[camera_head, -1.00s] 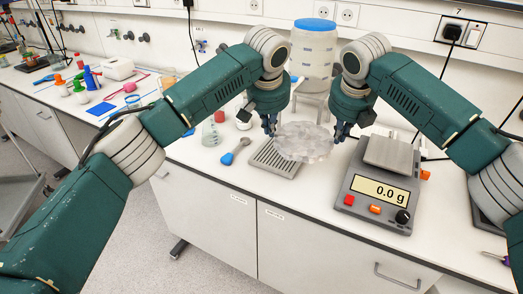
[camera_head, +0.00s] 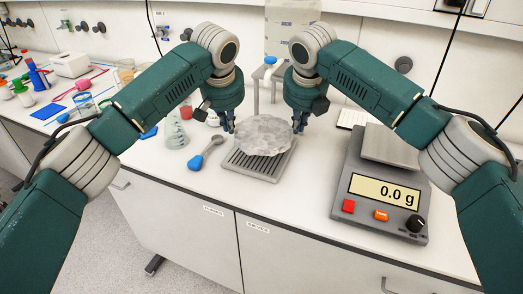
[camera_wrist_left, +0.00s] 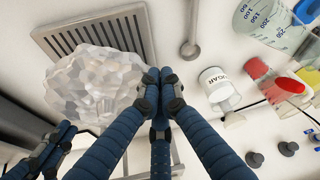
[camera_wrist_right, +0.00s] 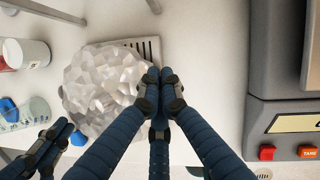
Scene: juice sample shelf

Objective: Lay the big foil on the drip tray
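The big foil (camera_head: 265,135) is a crinkled, silvery, roughly round sheet. It covers the back part of the slotted drip tray (camera_head: 260,172), whose front slots stay bare; I cannot tell exactly how high it is above the tray. My left gripper (camera_head: 229,128) is shut at the foil's left edge, and my right gripper (camera_head: 300,126) is shut at its right edge. In the left wrist view the foil (camera_wrist_left: 95,88) reaches the closed fingertips (camera_wrist_left: 160,76). In the right wrist view the foil (camera_wrist_right: 104,84) also meets the closed fingertips (camera_wrist_right: 160,76).
A balance (camera_head: 382,190) reading 0.0 g stands right of the tray. A blue-ended spoon (camera_head: 205,156) and a beaker (camera_head: 174,134) are on the left. A sugar jar (camera_wrist_left: 216,84) is near my left gripper. A large dispenser (camera_head: 290,32) stands behind.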

